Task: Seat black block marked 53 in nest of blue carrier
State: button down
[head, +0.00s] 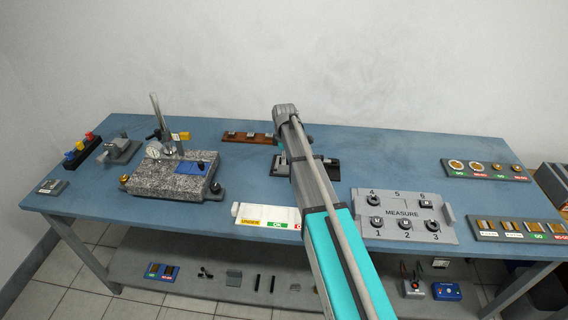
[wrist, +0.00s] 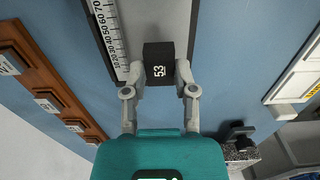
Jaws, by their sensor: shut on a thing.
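The black block (wrist: 158,54) marked 53 in white is between the two grey fingers of my gripper (wrist: 161,74) in the wrist view. My gripper is shut on it. The block is over or at a dark rail with a white ruler scale (wrist: 108,35); I cannot tell whether it touches the rail. In the head view my arm hides the block and most of the gripper. The blue carrier (head: 187,168) lies on the speckled granite plate (head: 150,180), left of my arm. Its nest is too small to make out clearly.
A gauge stand (head: 157,125) rises from the granite plate, close behind the carrier. A brown rack (head: 232,138) lies behind my arm's left side. A white sorting tray (head: 252,215) and a grey MEASURE tray (head: 405,215) stand in front.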

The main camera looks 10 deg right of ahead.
jog(key=shift+r+p, duration=1.3)
jog(key=shift+r, duration=0.15)
jog(key=shift+d, duration=0.2)
